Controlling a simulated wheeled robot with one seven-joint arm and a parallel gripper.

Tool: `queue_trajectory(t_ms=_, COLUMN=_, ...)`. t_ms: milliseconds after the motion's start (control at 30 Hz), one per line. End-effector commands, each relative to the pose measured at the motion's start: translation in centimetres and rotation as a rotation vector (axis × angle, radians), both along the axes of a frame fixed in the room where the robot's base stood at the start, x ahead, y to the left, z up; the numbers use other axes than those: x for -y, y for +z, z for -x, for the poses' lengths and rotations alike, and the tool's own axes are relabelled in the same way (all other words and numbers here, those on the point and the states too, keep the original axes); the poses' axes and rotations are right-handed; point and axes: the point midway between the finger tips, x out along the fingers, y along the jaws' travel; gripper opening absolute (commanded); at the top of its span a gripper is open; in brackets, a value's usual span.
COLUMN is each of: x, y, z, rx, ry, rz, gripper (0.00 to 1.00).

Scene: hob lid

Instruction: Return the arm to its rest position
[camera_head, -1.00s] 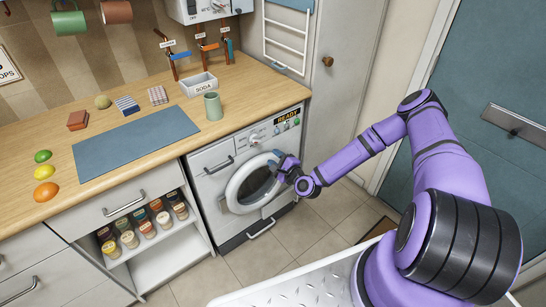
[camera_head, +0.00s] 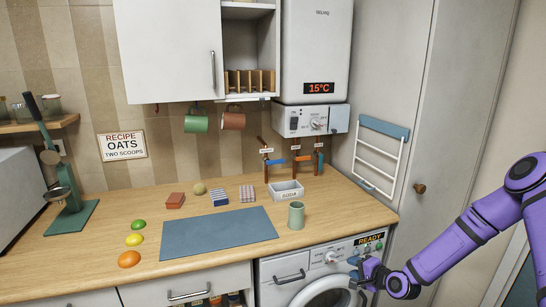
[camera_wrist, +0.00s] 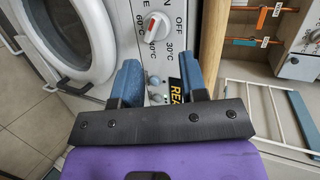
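My purple arm comes in from the right in the head view. My gripper (camera_head: 362,277) is in front of the washing machine (camera_head: 290,262), just below the right part of its control panel. The wrist view shows the two blue fingers of my gripper (camera_wrist: 160,85) spread apart with nothing between them. The round white washer door (camera_wrist: 62,40) is left of the fingers. The dial (camera_wrist: 156,27) and the READY display (camera_wrist: 175,88) lie beyond them. Contact with the machine cannot be told.
The wooden worktop (camera_head: 350,205) holds a blue mat (camera_head: 218,233), a green cup (camera_head: 296,215), a SODA box (camera_head: 287,190) and fruit. A boiler (camera_head: 314,50) hangs above.

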Motion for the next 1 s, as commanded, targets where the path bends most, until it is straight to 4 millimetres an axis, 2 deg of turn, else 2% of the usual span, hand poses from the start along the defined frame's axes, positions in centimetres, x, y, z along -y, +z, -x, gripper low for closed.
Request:
queue_trajectory(t_ms=33, x=0.2, y=1.1, z=-0.2, rx=-0.002, ry=0.029, rz=0.062, gripper=0.39)
queue_trajectory(t_ms=267, x=1.4, y=5.5, z=0.1, rx=-0.039, ry=0.14, rz=0.33, gripper=0.39)
queue_trajectory(t_ms=567, x=3.1, y=12.5, z=1.4, rx=-0.084, ry=0.247, rz=0.646, gripper=0.39)
queue_trajectory(t_ms=767, x=4.1, y=17.8, z=3.1, rx=-0.118, ry=0.296, rz=0.829, gripper=0.39)
queue_trajectory(t_ms=1000, x=4.8, y=24.6, z=6.2, rx=-0.16, ry=0.335, rz=1.012, gripper=0.39)
